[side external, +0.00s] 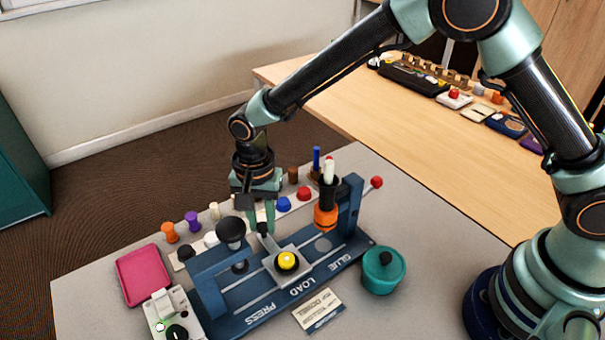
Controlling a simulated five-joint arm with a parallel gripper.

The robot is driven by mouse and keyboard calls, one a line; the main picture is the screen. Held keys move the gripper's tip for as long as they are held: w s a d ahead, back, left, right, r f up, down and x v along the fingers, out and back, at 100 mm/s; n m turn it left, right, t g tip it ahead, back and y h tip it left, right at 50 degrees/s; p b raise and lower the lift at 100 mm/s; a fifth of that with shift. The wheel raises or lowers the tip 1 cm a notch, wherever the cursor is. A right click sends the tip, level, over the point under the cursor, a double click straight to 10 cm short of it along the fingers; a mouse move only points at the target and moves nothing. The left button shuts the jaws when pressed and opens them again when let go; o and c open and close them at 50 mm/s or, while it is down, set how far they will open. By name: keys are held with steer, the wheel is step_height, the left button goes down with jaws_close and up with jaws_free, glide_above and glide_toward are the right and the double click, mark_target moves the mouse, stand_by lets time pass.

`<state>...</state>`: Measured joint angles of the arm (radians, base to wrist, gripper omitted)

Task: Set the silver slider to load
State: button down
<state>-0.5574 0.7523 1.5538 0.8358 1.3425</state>
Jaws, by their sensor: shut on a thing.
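The silver slider (274,264) sits on the rails of a blue fixture (240,328) marked PRESS, LOAD and GLUE.
A black press knob (231,230) on a blue frame stands close left of my gripper. An orange glue bottle (325,216) stands right. A teal pot (383,270), pink tray (143,274) and white switch box (172,315) flank the fixture. Several coloured pegs stand behind.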

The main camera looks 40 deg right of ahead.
steer(key=c, duration=0.7)
jaws_free()
steer(key=shift+o, duration=0.2)
step_height(320, 180, up, 12)
steer(key=shift+d+r, duration=0.1)
steer(key=shift+r, duration=0.05)
steer(key=s+d+r+n+t, duration=0.25)
steer(key=d+r, duration=0.25)
steer(key=d, duration=0.5)
steer(key=s+d+r+n+t, duration=0.1)
steer(key=s+d+r+n, duration=0.35)
steer(key=d, duration=0.45)
steer(key=s+d+n+t, duration=0.2)
steer(key=s+d, duration=0.2)
steer(key=d, duration=0.2)
steer(key=shift+s+f, duration=0.3)
steer(key=shift+s, duration=0.05)
